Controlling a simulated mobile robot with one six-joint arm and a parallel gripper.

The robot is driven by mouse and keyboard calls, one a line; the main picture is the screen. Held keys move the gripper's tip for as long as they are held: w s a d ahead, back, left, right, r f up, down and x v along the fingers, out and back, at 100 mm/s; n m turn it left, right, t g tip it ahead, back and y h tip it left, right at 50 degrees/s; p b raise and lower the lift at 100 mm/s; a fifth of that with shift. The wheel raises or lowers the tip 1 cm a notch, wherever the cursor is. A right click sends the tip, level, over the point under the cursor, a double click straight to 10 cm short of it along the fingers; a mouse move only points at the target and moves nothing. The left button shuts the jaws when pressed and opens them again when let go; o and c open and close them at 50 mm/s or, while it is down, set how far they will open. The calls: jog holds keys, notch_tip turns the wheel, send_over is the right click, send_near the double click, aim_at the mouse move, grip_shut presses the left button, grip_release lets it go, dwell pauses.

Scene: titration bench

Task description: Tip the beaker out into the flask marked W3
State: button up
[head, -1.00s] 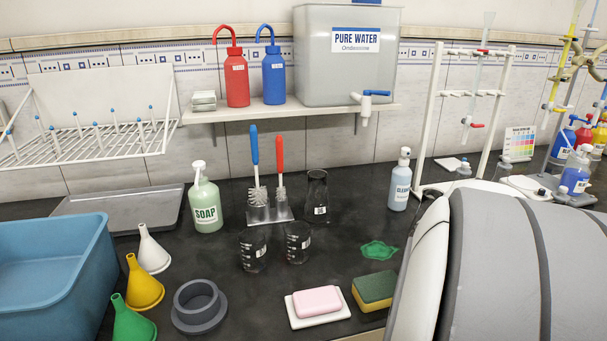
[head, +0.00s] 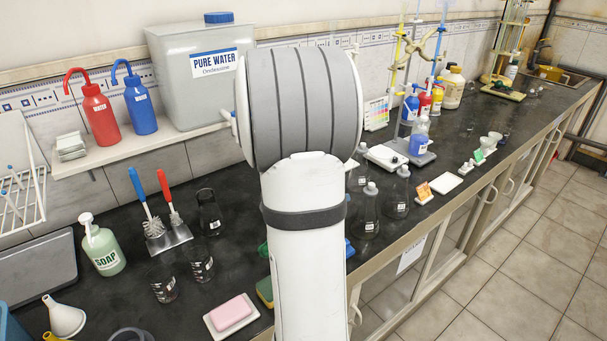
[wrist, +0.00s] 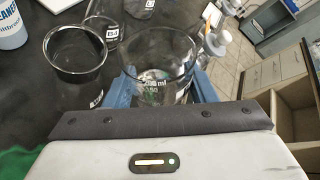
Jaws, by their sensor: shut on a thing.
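My gripper (wrist: 161,88) shows in the wrist view with its blue fingers on both sides of a clear glass beaker (wrist: 160,60), shut on it. The beaker has white volume marks and looks roughly upright; I see little or nothing in it. Just left of it stands a wide-mouthed glass vessel (wrist: 74,58) with a dark inside. A labelled glass vessel (wrist: 107,25) shows behind. Labelled flasks (head: 366,215) (head: 397,196) stand right of my arm; I cannot read which is W3.
In the head view two beakers (head: 163,287) (head: 200,266) and a soap dish (head: 232,314) stand left of my arm. A cleaner bottle (wrist: 12,25) is at the wrist view's upper left.

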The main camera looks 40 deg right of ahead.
jog(key=shift+n+g, duration=0.4)
jog(key=r+p, duration=0.2)
jog(key=w+r+p, duration=0.1)
jog(key=r, duration=0.1)
jog(key=shift+a+p, duration=0.1)
jog(key=shift+p, duration=0.3)
jog(key=shift+n+p, duration=0.3)
jog(key=shift+p, duration=0.4)
jog(key=shift+w+g+p, duration=0.1)
jog(key=shift+g+p, duration=0.3)
jog(key=shift+p, duration=0.35)
jog(key=shift+f+n, duration=0.4)
jog(key=shift+f, duration=0.05)
jog(key=shift+f+n+g+p, duration=0.35)
jog(key=shift+n+g+p, duration=0.15)
jog(key=shift+g, duration=0.1)
jog(key=shift+f+n+g+h+p, duration=0.25)
jog(key=shift+n+g+h+p, duration=0.05)
jog(key=shift+p, duration=0.05)
jog(key=shift+r+n+g+p, duration=0.4)
jog(key=shift+n+g+p, duration=0.15)
jog(key=shift+p, duration=0.5)
jog(key=shift+w+r+n+g+h+p, duration=0.3)
jog(key=shift+w+n+h+p, duration=0.1)
jog(key=shift+w+n+p, duration=0.3)
